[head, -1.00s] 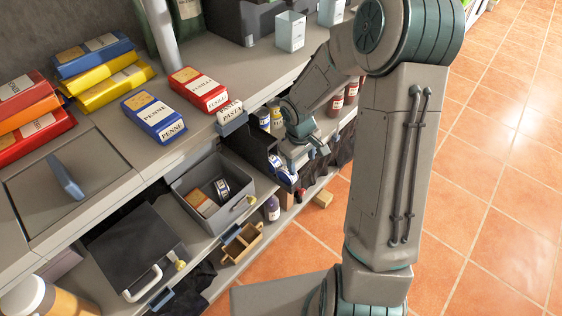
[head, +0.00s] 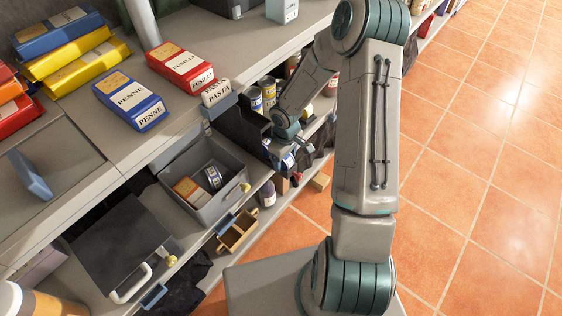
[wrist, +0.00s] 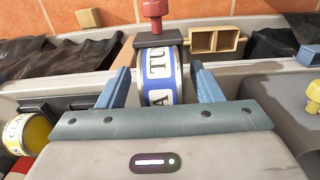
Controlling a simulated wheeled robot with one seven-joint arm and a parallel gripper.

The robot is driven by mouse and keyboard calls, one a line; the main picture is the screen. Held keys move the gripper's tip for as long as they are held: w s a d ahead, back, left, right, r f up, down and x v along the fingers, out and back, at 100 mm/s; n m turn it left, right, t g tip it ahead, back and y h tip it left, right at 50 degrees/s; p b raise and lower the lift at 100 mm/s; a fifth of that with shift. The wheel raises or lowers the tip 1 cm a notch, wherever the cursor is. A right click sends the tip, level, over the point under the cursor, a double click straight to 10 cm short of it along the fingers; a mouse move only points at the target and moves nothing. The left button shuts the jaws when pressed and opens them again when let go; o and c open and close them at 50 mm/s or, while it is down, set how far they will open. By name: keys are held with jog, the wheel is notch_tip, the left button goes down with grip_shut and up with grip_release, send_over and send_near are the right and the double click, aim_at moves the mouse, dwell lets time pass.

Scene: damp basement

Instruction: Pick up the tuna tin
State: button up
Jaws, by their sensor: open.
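The tuna tin (wrist: 160,82) has a blue and white label with large letters. In the wrist view it stands between the two blue fingers of my gripper (wrist: 160,70). The fingers are open, one on each side, with a visible gap at the left and a narrower one at the right. In the head view my gripper (head: 298,148) is low at the shelf unit, by a small blue and white tin (head: 287,161). The tin's far side is hidden, and its lower part is hidden by the gripper's body in the wrist view.
A yellow-labelled tin (wrist: 30,132) lies left in the wrist view. A red-topped object (wrist: 152,8) is just beyond the tuna tin. A wooden box (wrist: 215,40) is behind right. An open grey drawer (head: 228,203) holds another tin (head: 213,177). Open tiled floor (head: 480,200) lies right.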

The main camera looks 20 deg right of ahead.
jog(key=shift+f, duration=0.15)
jog(key=c, duration=1.2)
jog(key=shift+o, duration=0.2)
